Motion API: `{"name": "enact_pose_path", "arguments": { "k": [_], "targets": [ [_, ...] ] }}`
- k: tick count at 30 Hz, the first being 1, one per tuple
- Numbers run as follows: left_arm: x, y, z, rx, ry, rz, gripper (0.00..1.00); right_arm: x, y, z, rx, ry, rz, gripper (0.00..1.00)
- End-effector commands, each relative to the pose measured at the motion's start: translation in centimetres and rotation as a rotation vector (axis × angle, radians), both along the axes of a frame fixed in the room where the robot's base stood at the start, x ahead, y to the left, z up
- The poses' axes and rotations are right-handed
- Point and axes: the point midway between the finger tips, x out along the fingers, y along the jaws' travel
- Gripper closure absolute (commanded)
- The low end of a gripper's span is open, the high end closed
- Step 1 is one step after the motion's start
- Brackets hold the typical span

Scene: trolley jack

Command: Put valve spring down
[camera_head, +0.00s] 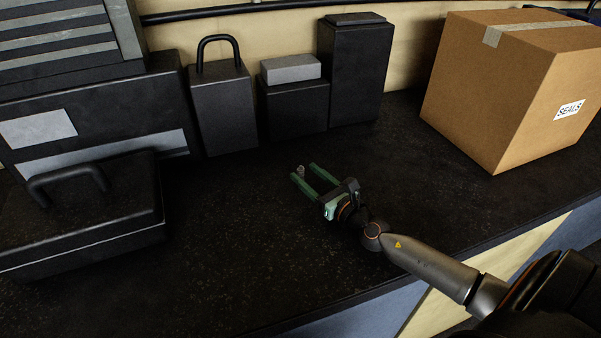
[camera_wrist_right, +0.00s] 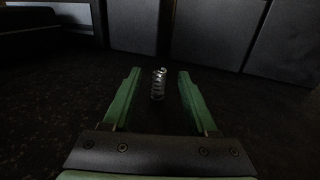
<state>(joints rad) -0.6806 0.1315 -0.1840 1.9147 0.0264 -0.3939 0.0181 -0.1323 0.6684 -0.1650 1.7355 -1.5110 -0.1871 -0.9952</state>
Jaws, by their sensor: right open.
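The valve spring (camera_wrist_right: 158,84) is a small silver coil standing upright on the dark bench top. In the right wrist view it is between the fingertips, with a gap on each side. In the head view the spring (camera_head: 301,169) is a small grey shape by the far ends of the fingers. My right gripper (camera_head: 304,172) has green fingers and is open, low over the bench; its fingers also show in the right wrist view (camera_wrist_right: 157,75). My left gripper is not in view.
Behind stand dark metal blocks, one with a handle (camera_head: 222,105), one with a grey top (camera_head: 293,100) and a taller one (camera_head: 352,75). A cardboard box marked SEALS (camera_head: 490,90) is at the right. A black case (camera_head: 85,215) is at the left. The front bench top (camera_head: 230,260) is clear.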

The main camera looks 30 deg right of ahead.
Motion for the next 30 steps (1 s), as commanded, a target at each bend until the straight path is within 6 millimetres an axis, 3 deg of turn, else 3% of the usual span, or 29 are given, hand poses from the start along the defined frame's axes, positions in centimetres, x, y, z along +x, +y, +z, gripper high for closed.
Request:
{"name": "enact_pose_path", "arguments": {
  "k": [4, 13, 27, 30],
  "targets": [
    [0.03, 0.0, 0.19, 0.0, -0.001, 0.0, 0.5, 1.19, 0.13, 0.03, 0.001, 0.0, 0.001, 0.42],
    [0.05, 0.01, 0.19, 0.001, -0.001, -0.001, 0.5, 1.36, 0.16, -0.05, 0.0, 0.001, 0.001, 0.43],
    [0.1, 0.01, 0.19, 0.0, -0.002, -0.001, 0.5, 1.34, 0.14, -0.03, 0.0, 0.001, 0.001, 0.96],
    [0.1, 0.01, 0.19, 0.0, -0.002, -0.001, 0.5, 1.34, 0.14, -0.03, 0.0, 0.001, 0.001, 1.0]
  ]
}}
